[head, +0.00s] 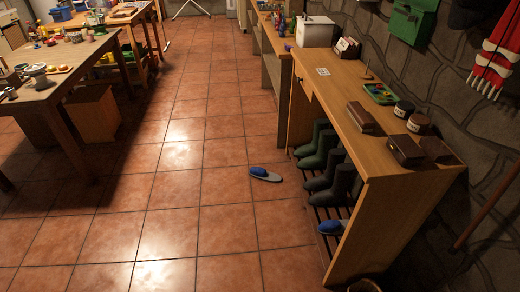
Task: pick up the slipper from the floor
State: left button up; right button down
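A slipper (265,174) with a blue upper and a pale grey sole lies alone on the tiled floor, left of the wooden shoe bench. It sits flat, apart from the bench. A similar blue slipper (333,227) rests on the low slatted rack inside the bench, near its front end. Neither of my grippers shows in the head view.
The wooden bench (345,98) along the right wall holds boots (322,147), with boxes, jars and a green tray (380,94) on top. Tables (60,88) with many items stand at left. The tiled floor between (185,160) is clear.

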aim_at(259, 173)
jog(key=i+z, duration=0.15)
jog(key=z, duration=0.5)
jog(key=i+j+z, duration=0.85)
jog(key=j, duration=0.3)
